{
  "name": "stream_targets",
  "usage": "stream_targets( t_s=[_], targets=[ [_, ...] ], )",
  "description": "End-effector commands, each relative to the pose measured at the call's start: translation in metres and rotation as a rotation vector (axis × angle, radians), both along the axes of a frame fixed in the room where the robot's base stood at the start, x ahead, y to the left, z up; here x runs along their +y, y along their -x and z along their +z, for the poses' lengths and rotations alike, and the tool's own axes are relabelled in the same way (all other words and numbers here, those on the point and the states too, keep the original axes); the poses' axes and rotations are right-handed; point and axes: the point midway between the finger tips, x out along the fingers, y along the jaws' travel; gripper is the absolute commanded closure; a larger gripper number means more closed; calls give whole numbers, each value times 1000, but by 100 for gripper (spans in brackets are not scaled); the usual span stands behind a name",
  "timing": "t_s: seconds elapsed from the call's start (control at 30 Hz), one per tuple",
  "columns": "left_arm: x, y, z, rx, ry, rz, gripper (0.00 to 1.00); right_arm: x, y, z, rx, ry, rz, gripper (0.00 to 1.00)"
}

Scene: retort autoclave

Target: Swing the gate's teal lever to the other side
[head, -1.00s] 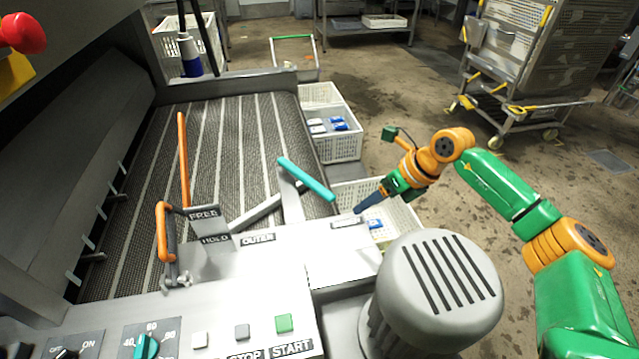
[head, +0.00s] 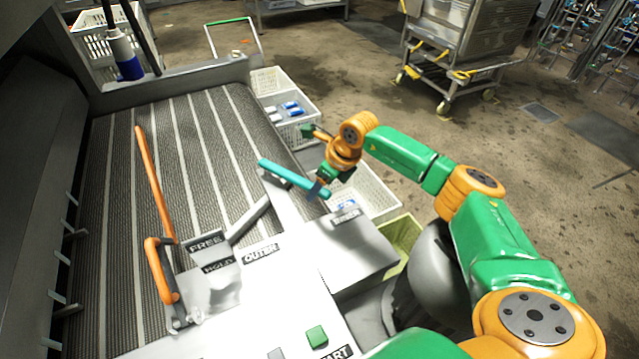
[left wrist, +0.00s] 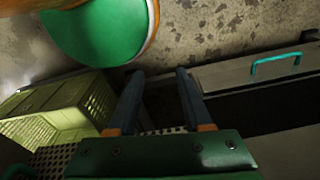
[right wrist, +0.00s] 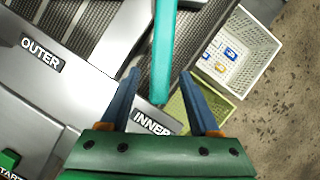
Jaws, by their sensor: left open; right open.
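The gate's teal lever (head: 290,177) lies slanted above the metal housing at the near right corner of the mesh belt, between the OUTER label (head: 262,253) and the INNER label (head: 346,216). My right gripper (head: 318,190) is at the lever's right end. In the right wrist view the lever (right wrist: 161,50) comes down between the two open fingers of the right gripper (right wrist: 158,85), with a gap on each side. Its end is near the INNER label. My left gripper (left wrist: 156,85) is open and empty in its wrist view, away from the lever; it is not seen in the head view.
An orange lever (head: 155,185) with FREE and HOLD labels stands at the left. White crates (head: 367,188) holding small packs line the belt's right side. A yellow-green crate (head: 402,238) sits below the housing. Open floor lies to the right.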

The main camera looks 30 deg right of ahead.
Motion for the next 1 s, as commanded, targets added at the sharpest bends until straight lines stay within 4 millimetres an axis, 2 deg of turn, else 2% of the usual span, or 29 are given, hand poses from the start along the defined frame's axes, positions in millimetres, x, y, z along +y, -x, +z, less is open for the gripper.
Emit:
stream_targets(
  t_s=[0.07,0.2,0.3,1.0],
  targets=[
    [0,0,0,0,-1,0,50,0,0,0,0,0,0,38],
    [1,-1,0,-1,-1,-1,50,0,0,0,0,0,-1,75],
    [1,-1,0,-1,-2,-1,50,0,0,0,0,0,-1,100],
    [2,-1,0,-3,-4,-1,50,0,0,1,-1,-1,-1,100]
  ],
)
